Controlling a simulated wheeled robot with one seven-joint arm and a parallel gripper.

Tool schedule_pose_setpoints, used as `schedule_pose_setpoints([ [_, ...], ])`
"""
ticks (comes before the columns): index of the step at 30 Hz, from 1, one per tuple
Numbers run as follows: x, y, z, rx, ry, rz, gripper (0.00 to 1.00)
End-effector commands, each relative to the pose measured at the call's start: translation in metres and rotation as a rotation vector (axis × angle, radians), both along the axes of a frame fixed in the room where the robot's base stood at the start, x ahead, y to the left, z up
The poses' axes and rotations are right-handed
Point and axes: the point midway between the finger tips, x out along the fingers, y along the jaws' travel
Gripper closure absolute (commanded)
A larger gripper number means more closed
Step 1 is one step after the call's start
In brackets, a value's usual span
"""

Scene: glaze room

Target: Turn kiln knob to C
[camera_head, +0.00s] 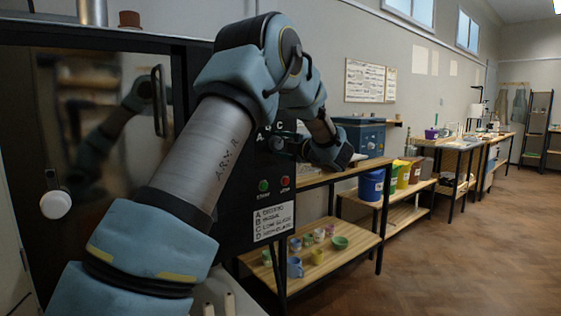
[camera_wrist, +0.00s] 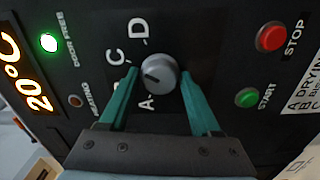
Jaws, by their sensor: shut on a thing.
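The kiln knob (camera_wrist: 160,74) is a round grey dial on the black control panel (camera_wrist: 215,55). The letters A, C and D show around it in the wrist view; the spot between A and C is covered by my left finger. A dark mark on the knob's face points left, toward that covered spot between A and C. My gripper (camera_wrist: 159,76) has its two teal fingers on either side of the knob and is shut on it. In the head view my arm largely hides the knob and gripper.
A green START button (camera_wrist: 247,97) and red STOP button (camera_wrist: 271,37) sit right of the knob. A lit 20°C display (camera_wrist: 25,75) is at the left. In the head view, a wooden shelf (camera_head: 350,248) with small pots stands beside the kiln; the floor (camera_head: 450,260) at right is clear.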

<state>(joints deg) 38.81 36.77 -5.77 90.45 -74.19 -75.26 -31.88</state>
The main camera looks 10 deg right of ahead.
Motion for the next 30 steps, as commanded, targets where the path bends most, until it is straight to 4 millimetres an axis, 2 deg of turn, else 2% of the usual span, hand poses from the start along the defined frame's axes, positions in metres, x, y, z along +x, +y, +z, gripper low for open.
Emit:
schedule_pose_setpoints([
  [1,-0.0004,-0.0001,-0.0068,-0.021,-0.008,0.0,0.91],
  [9,-0.0006,-0.0006,-0.0036,-0.093,-0.04,-0.001,0.91],
  [24,-0.0005,-0.0007,-0.0017,-0.106,-0.046,-0.001,0.91],
  [25,-0.0006,-0.0007,-0.0018,-0.106,-0.046,-0.001,0.32],
  [30,-0.0004,-0.0005,-0.0011,-0.105,-0.046,-0.001,0.16],
])
